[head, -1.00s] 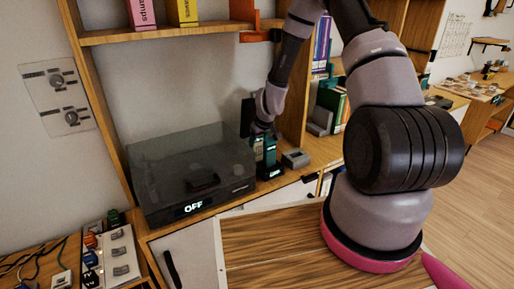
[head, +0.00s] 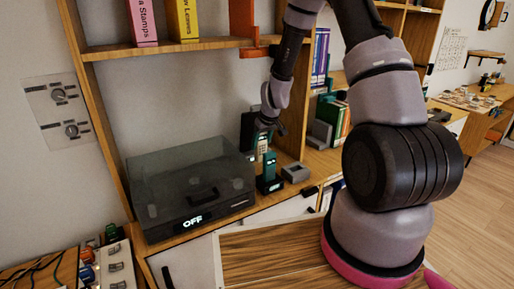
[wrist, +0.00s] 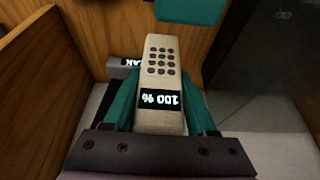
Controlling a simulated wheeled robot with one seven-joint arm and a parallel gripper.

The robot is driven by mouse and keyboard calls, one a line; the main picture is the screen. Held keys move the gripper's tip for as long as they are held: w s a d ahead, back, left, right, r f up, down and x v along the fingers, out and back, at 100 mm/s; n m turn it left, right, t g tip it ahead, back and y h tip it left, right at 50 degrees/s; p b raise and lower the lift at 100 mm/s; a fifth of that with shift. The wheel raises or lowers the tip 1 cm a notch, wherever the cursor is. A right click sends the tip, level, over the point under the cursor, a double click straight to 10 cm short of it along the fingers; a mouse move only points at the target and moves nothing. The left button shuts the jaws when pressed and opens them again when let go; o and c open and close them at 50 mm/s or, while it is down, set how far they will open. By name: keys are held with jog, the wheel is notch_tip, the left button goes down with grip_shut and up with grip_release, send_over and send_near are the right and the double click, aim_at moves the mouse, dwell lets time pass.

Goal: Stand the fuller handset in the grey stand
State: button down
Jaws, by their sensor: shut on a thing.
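My gripper (wrist: 160,115) is shut on a pale beige handset (wrist: 161,70) with a dark keypad. Its lit display reads 100 %, upside down in the wrist view. In the head view my gripper (head: 265,136) holds it above the cabinet top, just behind a teal handset (head: 270,162) standing in a dark base with a lit label. The grey stand (head: 295,172) is to the right of that base and looks empty. A grey block with partly hidden lettering (wrist: 122,66) lies behind the held handset in the wrist view; I cannot tell if it is the stand.
A smoky-lidded box marked OFF (head: 190,190) fills the cabinet top to the left. A wooden upright and books (head: 335,115) stand to the right. A shelf (head: 170,47) with an orange bracket (head: 251,45) hangs above. A wooden panel (wrist: 25,70) closes the wrist view's left side.

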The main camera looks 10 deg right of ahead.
jog(key=s+d, duration=0.3)
jog(key=d, duration=0.4)
jog(key=s+d, duration=0.3)
jog(key=d, duration=0.4)
notch_tip(320, 180, up, 4)
jog(key=w, duration=0.2)
jog(key=shift+a+f, duration=0.2)
jog(key=shift+f, duration=4.55)
jog(key=shift+f, duration=0.1)
jog(key=shift+c, duration=1)
grip_release()
